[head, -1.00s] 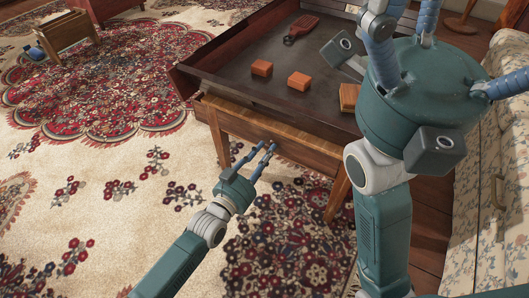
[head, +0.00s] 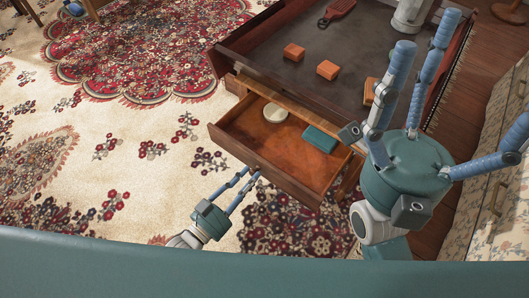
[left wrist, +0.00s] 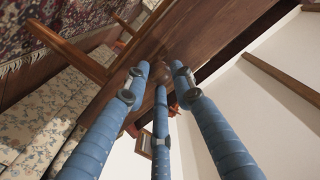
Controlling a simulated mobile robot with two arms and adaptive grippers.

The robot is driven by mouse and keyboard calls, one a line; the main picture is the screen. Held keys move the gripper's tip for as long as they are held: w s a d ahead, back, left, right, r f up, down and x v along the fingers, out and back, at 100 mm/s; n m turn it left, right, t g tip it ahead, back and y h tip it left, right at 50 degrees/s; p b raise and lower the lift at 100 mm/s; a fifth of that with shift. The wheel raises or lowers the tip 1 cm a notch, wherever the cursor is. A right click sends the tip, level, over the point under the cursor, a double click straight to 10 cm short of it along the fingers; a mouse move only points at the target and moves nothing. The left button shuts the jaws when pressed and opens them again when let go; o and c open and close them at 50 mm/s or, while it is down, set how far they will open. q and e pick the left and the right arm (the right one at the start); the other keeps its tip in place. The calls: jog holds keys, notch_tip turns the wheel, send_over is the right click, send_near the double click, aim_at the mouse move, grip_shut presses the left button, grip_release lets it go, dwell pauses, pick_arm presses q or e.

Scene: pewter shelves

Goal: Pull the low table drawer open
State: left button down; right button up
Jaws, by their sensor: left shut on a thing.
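The low table drawer (head: 262,138) is pulled out of the low table (head: 300,62). Its reddish wooden interior shows. A pale round disc (head: 276,111) and a teal block (head: 319,139) lie inside. My left gripper (head: 249,174) is at the middle of the drawer's front (head: 280,183), shut on its small knob, which the fingers mostly hide. In the left wrist view the fingertips (left wrist: 160,72) close together against the dark wood. My right gripper (head: 445,55) is raised at the right with its blue fingers spread, empty.
Orange-brown blocks (head: 293,52) and a red grater-like tool (head: 337,11) lie on the tabletop. A floral sofa (head: 498,215) stands at the right. The patterned carpet (head: 110,185) is clear to the left of the drawer.

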pick_arm(q)
jog(key=p+v, duration=0.2)
jog(key=v, duration=0.8)
jog(key=shift+s+a+r+p, duration=0.2)
jog(key=shift+a+r+p, duration=0.05)
jog(key=shift+r+p, duration=0.1)
jog(key=c, duration=1.6)
grip_release()
jog(key=shift+o, duration=0.7)
jog(key=shift+s+f, duration=0.15)
jog(key=v, duration=1.1)
jog(key=shift+s+a, duration=0.25)
jog(key=shift+a, duration=0.05)
